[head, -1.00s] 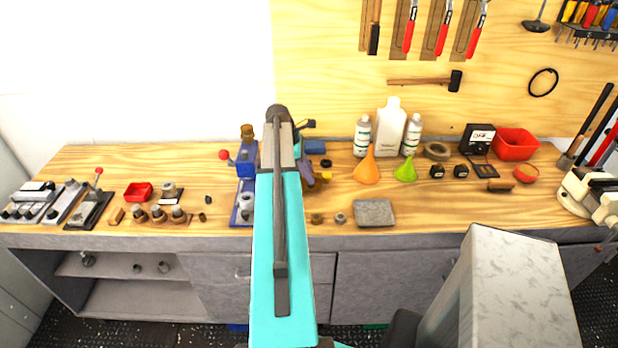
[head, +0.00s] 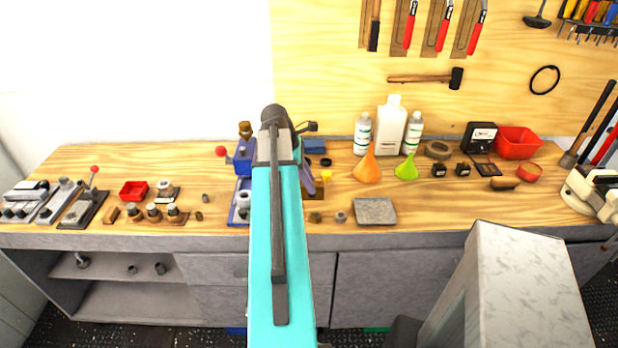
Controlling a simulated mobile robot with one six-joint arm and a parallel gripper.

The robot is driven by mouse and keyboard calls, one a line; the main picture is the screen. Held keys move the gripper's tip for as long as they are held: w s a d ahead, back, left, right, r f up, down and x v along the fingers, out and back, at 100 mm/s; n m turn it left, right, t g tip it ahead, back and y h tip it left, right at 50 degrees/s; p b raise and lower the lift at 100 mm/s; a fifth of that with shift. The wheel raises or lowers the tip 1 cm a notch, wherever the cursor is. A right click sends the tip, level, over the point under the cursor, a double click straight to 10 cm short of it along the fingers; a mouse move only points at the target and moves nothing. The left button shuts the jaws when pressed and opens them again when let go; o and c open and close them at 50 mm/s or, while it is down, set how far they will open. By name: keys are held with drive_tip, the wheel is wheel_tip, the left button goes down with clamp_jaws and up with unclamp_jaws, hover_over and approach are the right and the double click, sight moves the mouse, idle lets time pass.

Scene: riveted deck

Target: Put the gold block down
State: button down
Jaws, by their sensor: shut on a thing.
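My gripper (head: 308,181) is largely hidden behind my own teal arm, above the right-middle part of the workbench. Only a purple part of it shows to the right of the arm, and it is shut on the gold block. A small yellow patch (head: 325,174) shows just right of the purple part. I cannot tell for sure whether it is the gold block. The block's contact with the bench top is hidden.
The wooden workbench (head: 100,165) holds a blue device (head: 244,158) left of the arm, and a grey slab (head: 375,211), an orange funnel (head: 367,166) and white bottles (head: 391,128) to the right. Bare wood lies right of the slab.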

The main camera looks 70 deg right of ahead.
drive_tip(key=s+a+b, duration=0.1)
drive_tip(key=s+a, duration=0.2)
drive_tip(key=a, duration=0.3)
drive_tip(key=shift+a+r+b, duration=0.35)
drive_tip(key=shift+a, duration=0.05)
idle(0.6)
